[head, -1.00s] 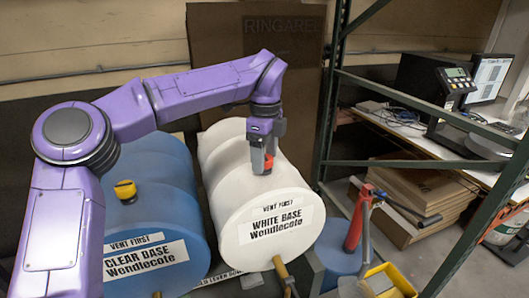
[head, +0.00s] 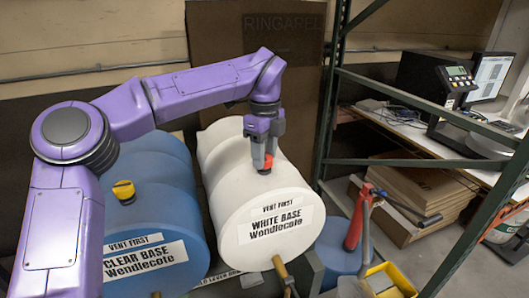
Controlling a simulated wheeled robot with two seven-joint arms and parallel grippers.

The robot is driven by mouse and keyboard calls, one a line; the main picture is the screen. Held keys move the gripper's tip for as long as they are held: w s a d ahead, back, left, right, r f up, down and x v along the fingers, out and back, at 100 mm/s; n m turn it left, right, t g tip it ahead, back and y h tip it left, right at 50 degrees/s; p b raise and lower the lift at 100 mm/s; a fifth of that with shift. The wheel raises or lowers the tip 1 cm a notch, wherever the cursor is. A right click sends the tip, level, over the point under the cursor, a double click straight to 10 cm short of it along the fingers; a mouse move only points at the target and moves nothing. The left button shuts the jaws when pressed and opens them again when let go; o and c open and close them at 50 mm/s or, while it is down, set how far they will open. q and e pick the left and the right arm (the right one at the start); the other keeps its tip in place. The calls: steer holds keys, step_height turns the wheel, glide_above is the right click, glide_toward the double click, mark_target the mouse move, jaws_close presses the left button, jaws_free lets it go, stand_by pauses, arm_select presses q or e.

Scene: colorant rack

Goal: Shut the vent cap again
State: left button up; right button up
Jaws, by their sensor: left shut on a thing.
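A white drum (head: 228,172) labelled "WHITE BASE Wendlecote" and "VENT FIRST" lies on its side in the middle. A small red vent cap (head: 265,165) sits on top of it near the front end. My left gripper (head: 265,160) points down from above and is shut on the red cap, with its fingers hiding part of it. Whether the cap is seated or turned shut cannot be told. My right gripper is not in view.
A blue drum (head: 165,215) labelled "CLEAR BASE" lies at left with a yellow cap (head: 124,192) on top. A green rack post (head: 328,110) stands right of the white drum.

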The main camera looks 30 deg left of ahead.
arm_select(q)
steer(key=m, duration=0.2)
steer(key=m+p, duration=0.1)
steer(key=shift+w+r+m, duration=0.1)
steer(key=shift+r+m, duration=0.2)
steer(key=shift+m, duration=0.1)
steer(key=m+p, duration=0.1)
steer(key=m, duration=0.2)
steer(key=shift+m, duration=0.3)
steer(key=m+p, duration=0.2)
steer(key=m, duration=0.2)
steer(key=shift+p, duration=0.3)
steer(key=m+p, duration=0.1)
steer(key=m, duration=0.2)
steer(key=shift+m+p, duration=0.55)
steer(key=shift+m, duration=0.15)
steer(key=shift+f, duration=0.15)
steer(key=o, duration=1.1)
steer(key=shift+c, duration=0.2)
